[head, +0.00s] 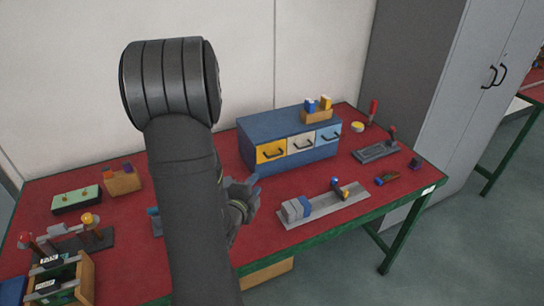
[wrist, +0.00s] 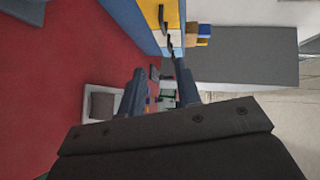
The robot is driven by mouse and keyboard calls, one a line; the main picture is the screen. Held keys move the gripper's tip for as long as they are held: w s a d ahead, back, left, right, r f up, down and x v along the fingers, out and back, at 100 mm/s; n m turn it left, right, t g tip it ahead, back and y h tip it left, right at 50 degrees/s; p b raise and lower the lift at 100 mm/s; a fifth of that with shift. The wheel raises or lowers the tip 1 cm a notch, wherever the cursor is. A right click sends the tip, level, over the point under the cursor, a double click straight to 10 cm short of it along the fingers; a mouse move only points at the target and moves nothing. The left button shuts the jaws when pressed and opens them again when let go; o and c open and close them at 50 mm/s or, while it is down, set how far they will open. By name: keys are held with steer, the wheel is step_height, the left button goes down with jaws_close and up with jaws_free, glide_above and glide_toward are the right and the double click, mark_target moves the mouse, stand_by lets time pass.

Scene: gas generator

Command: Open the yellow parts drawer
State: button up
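The yellow parts drawer (head: 270,152) is the leftmost of three drawers in the front of a blue cabinet (head: 290,125), and looks closed. It has a dark bar handle (head: 273,154). In the wrist view the yellow drawer (wrist: 150,12) is at the top edge, its handle (wrist: 163,18) partly in view. My gripper (head: 252,182) is in front of and below the drawer, apart from it, and partly hidden by my arm in the head view. In the wrist view the two fingers of my gripper (wrist: 158,70) are spread with nothing held between them.
A white drawer (head: 301,143) and a pale blue drawer (head: 328,135) sit beside the yellow one. A small wooden box (head: 317,115) stands on the cabinet. A grey fixture (head: 325,205) lies on the red bench top (head: 120,230) in front. A green-topped box (head: 76,199) stands at left.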

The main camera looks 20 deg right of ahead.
mark_target(275, 156)
steer(key=x, duration=1.7)
steer(key=shift+d, duration=0.2)
steer(key=shift+w+r, duration=0.1)
steer(key=shift+r, duration=0.05)
jaws_close()
